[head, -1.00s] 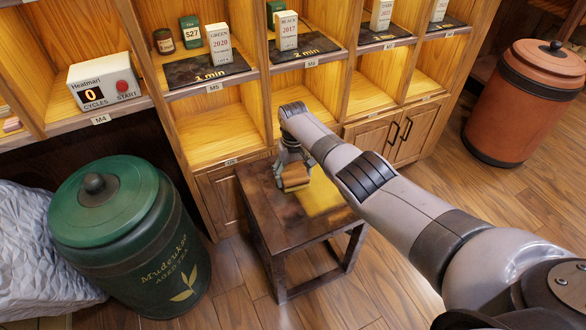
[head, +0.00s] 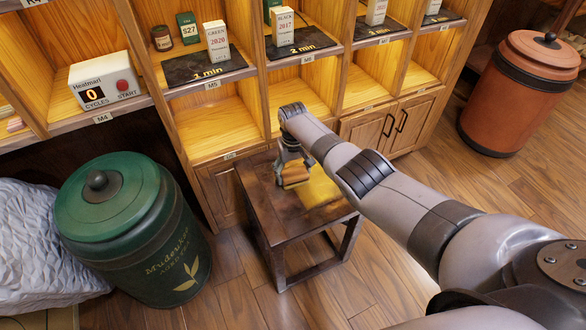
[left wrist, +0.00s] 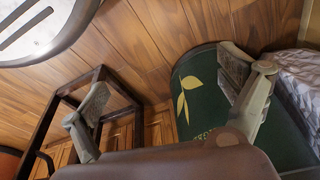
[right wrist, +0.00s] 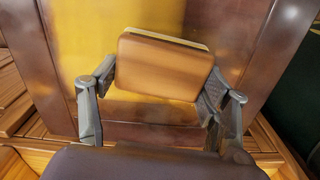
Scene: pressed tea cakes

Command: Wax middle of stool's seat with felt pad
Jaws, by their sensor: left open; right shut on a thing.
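The stool (head: 262,212) has a dark brown square seat with a golden-yellow area over its right part in the head view. My right gripper (head: 291,172) is shut on the felt pad (head: 296,176), a tan-brown block, over the seat's middle. In the right wrist view the felt pad (right wrist: 165,68) sits between the two fingers, and the seat's yellow area (right wrist: 78,35) spreads left of and behind it. Whether the pad's underside touches the seat is hidden. My left gripper (left wrist: 165,72) is open and empty; the stool's dark legs (left wrist: 66,98) show beyond it.
A green lidded barrel (head: 150,240) stands left of the stool, with a pale quilted bundle (head: 45,240) beside it. Wooden shelves (head: 215,122) rise close behind the stool. An orange barrel (head: 520,95) stands far right. Floor (head: 430,190) is clear right of the stool.

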